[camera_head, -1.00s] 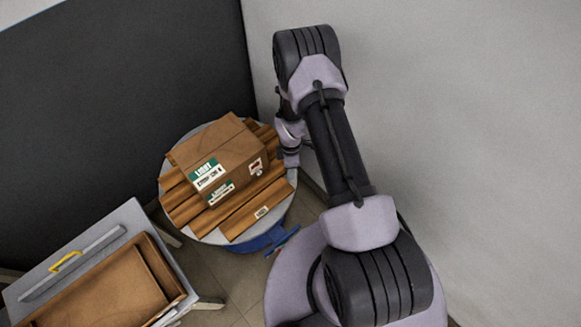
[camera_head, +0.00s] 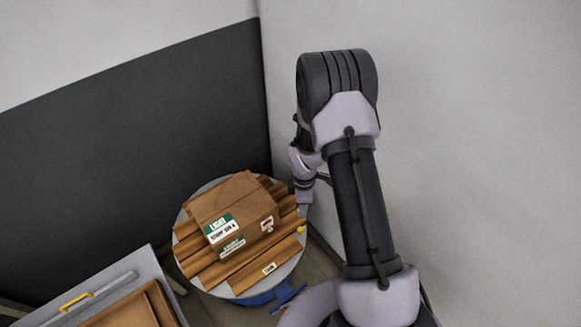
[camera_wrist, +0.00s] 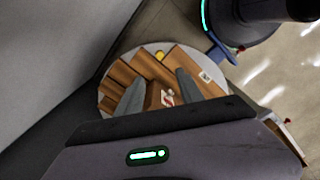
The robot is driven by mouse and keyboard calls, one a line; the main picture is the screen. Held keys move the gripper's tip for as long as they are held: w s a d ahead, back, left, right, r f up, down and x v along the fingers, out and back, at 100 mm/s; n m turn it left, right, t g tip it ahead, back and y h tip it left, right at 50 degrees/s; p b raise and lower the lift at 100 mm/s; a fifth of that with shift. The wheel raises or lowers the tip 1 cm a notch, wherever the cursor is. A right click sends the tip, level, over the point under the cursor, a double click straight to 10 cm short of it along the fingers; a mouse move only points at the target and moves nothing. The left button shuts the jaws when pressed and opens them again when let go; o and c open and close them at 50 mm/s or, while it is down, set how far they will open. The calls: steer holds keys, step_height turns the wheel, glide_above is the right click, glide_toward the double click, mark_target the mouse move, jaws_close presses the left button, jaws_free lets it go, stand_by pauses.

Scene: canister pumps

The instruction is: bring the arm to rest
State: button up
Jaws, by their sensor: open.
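My gripper (camera_wrist: 160,97) is open in the wrist view. Its two grey fingers are apart with nothing held between them. Beyond them lie a round table top and the brown items on it. In the head view my arm reaches up on the right and bends down beside the table's right side. The fingers are hard to make out there, largely hidden by the arm.
The round table (camera_head: 215,288) bears a labelled cardboard box (camera_head: 233,205) on several brown tubes (camera_head: 250,270). A small yellow thing (camera_wrist: 159,55) shows at its edge. A grey bench (camera_head: 120,270) with a brown tray (camera_head: 140,308) stands at lower left. Walls close in behind and right.

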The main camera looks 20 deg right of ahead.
steer(key=s+a+r+m+t, duration=0.15)
steer(key=r+m, duration=0.25)
steer(key=r, duration=0.9)
steer(key=s+a+r+m+t, duration=0.1)
steer(key=a+r+m, duration=0.25)
steer(key=r, duration=0.95)
steer(key=s+a+r+m+t+y, duration=0.1)
steer(key=s+a+r+m, duration=0.1)
steer(key=s+r+m, duration=0.3)
steer(key=s+a+r+m+t+y, duration=0.1)
steer(key=s+a+r+m+t, duration=0.1)
steer(key=s+r+m, duration=0.4)
steer(key=s+a+r, duration=0.1)
steer(key=s+r, duration=0.2)
steer(key=s, duration=0.3)
steer(key=shift+s+a, duration=0.15)
steer(key=shift+s, duration=0.1)
